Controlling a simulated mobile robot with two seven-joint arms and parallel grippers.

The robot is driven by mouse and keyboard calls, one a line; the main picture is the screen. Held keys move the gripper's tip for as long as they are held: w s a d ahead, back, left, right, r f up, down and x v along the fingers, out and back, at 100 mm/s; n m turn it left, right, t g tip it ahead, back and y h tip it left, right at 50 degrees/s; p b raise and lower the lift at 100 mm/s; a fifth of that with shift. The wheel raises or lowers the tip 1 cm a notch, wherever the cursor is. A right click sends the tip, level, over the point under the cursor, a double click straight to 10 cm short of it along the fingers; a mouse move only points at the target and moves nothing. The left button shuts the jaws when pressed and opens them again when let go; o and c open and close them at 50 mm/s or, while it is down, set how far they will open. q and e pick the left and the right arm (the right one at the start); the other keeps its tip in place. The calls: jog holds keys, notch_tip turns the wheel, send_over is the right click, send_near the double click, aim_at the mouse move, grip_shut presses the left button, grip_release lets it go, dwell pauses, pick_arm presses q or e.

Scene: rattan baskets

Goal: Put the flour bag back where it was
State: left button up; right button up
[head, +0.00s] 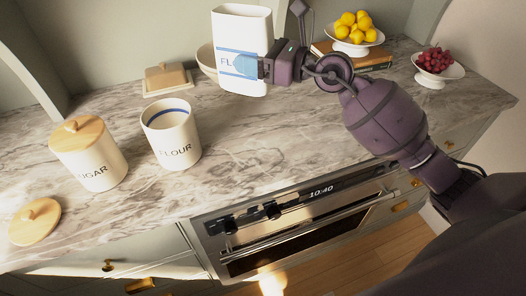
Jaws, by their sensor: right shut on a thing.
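The flour bag (242,28) is white with a blue band and the letters "FL" showing. It is upright at the top middle of the head view, over the back of the counter. My right gripper (245,66) is shut on the bag's right front side, with a blue fingertip across the band. The gripper hides the rest of the lettering. I cannot tell whether the bag's bottom touches the counter. The open flour canister (175,146) stands to the lower left of the bag. My left gripper is not in view.
A sugar canister (92,160) with a wooden lid and a loose wooden lid (34,221) are at left. A butter dish (167,80) and a bowl (207,60) are behind. Lemons (355,27) and grapes (435,60) are at right. The marble counter (270,150) is clear in the middle.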

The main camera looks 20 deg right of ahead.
jog(key=shift+s+d+f+m+t+h, duration=0.1)
jog(key=shift+d+f+m+t+h, duration=0.05)
jog(key=shift+d, duration=0.25)
jog(key=shift+d+f+m+t+h, duration=0.1)
jog(key=shift+d+m+t+h, duration=0.05)
jog(key=shift+d, duration=0.25)
notch_tip(320, 180, down, 19)
jog(key=b, duration=0.6)
jog(key=shift+f+b, duration=0.4)
jog(key=shift+f, duration=0.2)
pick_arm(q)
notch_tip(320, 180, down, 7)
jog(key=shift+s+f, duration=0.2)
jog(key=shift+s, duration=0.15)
pick_arm(e)
jog(key=o, duration=1.3)
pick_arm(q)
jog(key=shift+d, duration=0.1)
